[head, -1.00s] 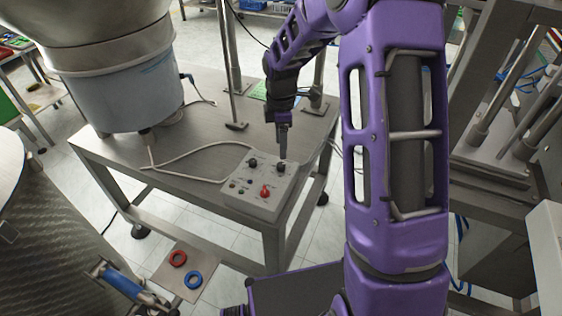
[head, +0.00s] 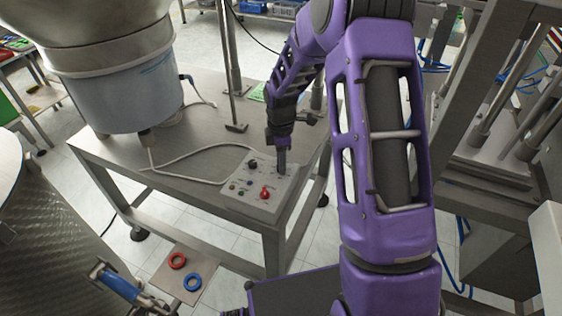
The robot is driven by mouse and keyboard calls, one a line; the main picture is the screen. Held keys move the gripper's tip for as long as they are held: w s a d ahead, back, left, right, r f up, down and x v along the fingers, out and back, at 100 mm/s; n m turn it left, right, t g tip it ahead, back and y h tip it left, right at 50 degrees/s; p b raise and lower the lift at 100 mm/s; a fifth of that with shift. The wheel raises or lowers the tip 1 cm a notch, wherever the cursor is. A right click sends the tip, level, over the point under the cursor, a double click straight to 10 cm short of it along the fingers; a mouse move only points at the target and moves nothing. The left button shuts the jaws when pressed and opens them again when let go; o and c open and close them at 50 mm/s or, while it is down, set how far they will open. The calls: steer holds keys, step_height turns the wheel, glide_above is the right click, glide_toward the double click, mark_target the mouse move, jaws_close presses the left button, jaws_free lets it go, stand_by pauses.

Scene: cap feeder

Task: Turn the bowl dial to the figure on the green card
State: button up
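The control box (head: 240,203) is a light grey panel at the front right corner of the steel table. It carries a black dial (head: 252,164) at its upper left, a red knob (head: 265,192) and several small buttons. A second black dial, at the panel's upper right, is now hidden behind my fingers. My gripper (head: 282,170) points down over that spot; its fingers look close together, and I cannot tell if they grip the dial. A green card (head: 257,92) lies on the table behind my gripper, partly hidden; its figure is unreadable.
The feeder bowl (head: 112,90) stands on the table (head: 200,130) at left. A metal post (head: 228,70) rises behind the box. A white cable (head: 185,158) runs across the table to the box. Red (head: 177,260) and blue (head: 193,281) rings lie on a floor plate.

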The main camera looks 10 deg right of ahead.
jaws_close()
steer(key=shift+m, duration=0.3)
